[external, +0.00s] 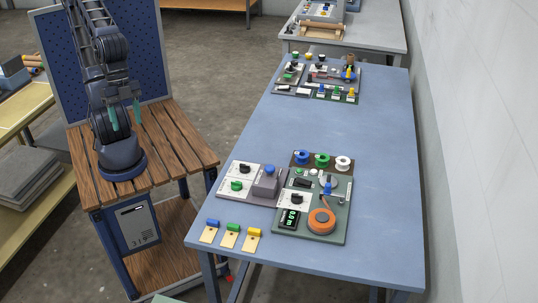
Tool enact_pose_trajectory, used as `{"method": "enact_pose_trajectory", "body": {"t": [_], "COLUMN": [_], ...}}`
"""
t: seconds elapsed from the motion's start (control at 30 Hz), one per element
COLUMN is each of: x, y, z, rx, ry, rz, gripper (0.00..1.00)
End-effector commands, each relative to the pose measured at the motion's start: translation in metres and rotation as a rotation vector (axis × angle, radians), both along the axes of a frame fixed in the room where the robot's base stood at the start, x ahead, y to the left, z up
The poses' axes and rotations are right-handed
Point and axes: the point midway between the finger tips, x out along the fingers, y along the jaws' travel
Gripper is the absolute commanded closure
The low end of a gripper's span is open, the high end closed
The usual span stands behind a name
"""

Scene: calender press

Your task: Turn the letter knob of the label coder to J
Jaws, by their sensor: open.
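My gripper (124,114), with two teal fingers spread apart and empty, hangs above the wooden cart at the left, well away from the blue table. On the table's near part is a grey panel (222,192) with a black knob (244,168) and a green knob (237,185) on white dials. Beside it is a green panel (333,228) with another black knob (297,199) on a white dial, an orange reel (322,220) and a small display (290,219). Lettering is too small to read, so I cannot tell which is the letter knob or its setting.
A grey box with a blue button (269,170) stands between the panels. Blue, green and white spools (322,159) stand behind. Several tagged pieces (229,236) lie at the near edge. A similar station (318,78) is at the far end; the table's middle is clear.

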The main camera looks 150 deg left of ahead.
Motion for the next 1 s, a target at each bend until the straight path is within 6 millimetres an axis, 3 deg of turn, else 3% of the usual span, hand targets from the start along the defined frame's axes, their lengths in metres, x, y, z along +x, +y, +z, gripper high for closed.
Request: {"method": "enact_pose_trajectory", "body": {"t": [0.2,0.5,0.77,1.0], "x": [0.035,0.069,0.081,0.075], "y": [0.044,0.115,0.185,0.253], "z": [-0.022,-0.062,-0.104,-0.143], "rx": [-0.144,-0.288,-0.359,-0.380], "ry": [0.086,0.193,0.266,0.306], "rz": [0.282,0.699,1.080,1.441], "gripper": [0.41,0.41,0.41,0.41]}}
